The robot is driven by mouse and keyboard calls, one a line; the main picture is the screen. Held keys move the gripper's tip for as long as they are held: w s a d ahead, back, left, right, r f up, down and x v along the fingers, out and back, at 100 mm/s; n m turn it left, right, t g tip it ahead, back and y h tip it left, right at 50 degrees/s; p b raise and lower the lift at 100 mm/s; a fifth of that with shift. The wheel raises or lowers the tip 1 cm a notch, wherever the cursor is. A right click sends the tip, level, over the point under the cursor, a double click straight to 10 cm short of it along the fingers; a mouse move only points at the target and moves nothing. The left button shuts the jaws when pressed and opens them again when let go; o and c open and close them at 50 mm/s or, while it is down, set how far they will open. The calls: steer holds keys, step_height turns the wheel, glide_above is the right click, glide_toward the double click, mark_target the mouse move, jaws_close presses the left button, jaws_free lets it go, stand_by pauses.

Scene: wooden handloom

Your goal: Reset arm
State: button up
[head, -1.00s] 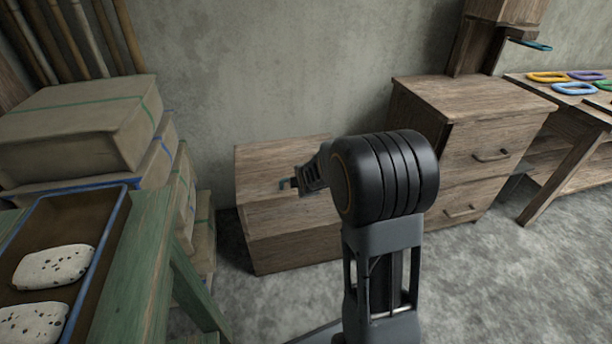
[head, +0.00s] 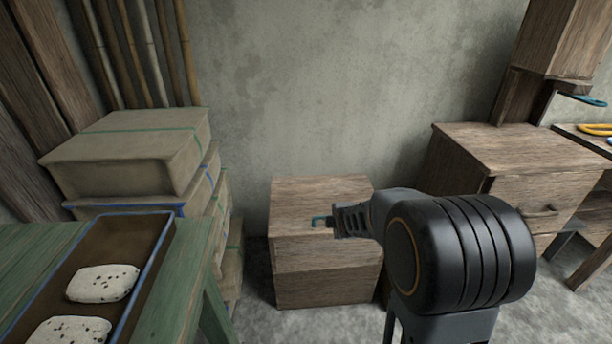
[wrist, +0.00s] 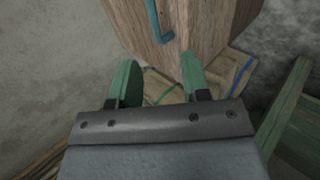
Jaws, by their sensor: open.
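My gripper (head: 324,221) is in front of a low wooden box (head: 325,265) in the head view and overlaps its top. I cannot tell how far apart the two are. In the wrist view my gripper (wrist: 158,75) shows two green fingers spread apart, with nothing between them. A wooden block (wrist: 195,25) with a teal bent rod (wrist: 161,24) is beyond the fingertips.
A green table (head: 190,255) with a blue-rimmed tray (head: 165,235) holding speckled pale pieces stands at left. Stacked wrapped bales (head: 130,150) and bamboo poles (head: 150,55) are behind. A wooden drawer cabinet (head: 500,150) is at right. Bare wall fills the middle.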

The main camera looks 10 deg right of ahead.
steer(key=s+a+r+m+g+p, duration=0.1)
steer(key=s+r+m+p, duration=0.4)
steer(key=r+p, duration=0.5)
steer(key=s+a+r+m+g+y+p, duration=0.1)
steer(key=s+a+r+m+p, duration=0.3)
steer(key=s+r+p, duration=0.5)
steer(key=s+a+r+m+g+p, duration=0.2)
steer(key=s+r+m+p, duration=0.5)
steer(key=r+p, duration=0.5)
step_height(320, 180, up, 7)
steer(key=shift+s+a+r+g+y+p, duration=0.15)
steer(key=shift+a+g+y+p, duration=0.2)
steer(key=shift+g, duration=0.35)
steer(key=shift+a, duration=0.15)
